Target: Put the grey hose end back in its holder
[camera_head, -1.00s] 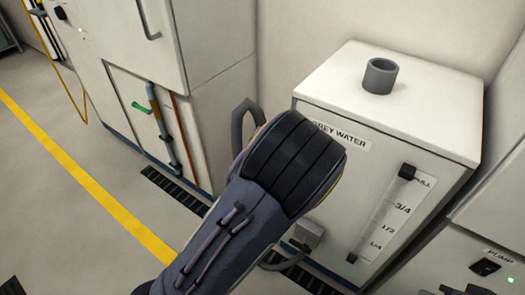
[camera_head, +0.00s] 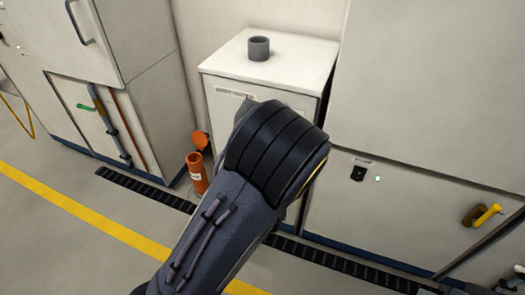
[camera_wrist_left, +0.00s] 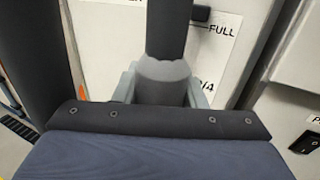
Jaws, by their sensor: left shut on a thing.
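My left arm crosses the middle of the head view, and its gripper is hidden behind the forearm there. In the left wrist view my left gripper (camera_wrist_left: 163,92) is shut on the grey hose end (camera_wrist_left: 165,78), a grey cuff with a dark tube rising from it. A dark hose-like length (camera_wrist_left: 40,65) stands at the left of that view. A short grey open ring (camera_head: 259,50) stands upright on top of the grey water cabinet (camera_head: 310,50), apart from the gripper; I cannot tell whether it is the holder.
An orange upright tube (camera_head: 197,174) with an open orange cap stands on the floor left of the cabinet. A dark floor grate (camera_head: 140,187) runs before the units. A yellow handle (camera_head: 487,214) sticks out at the right. The floor at the left is clear.

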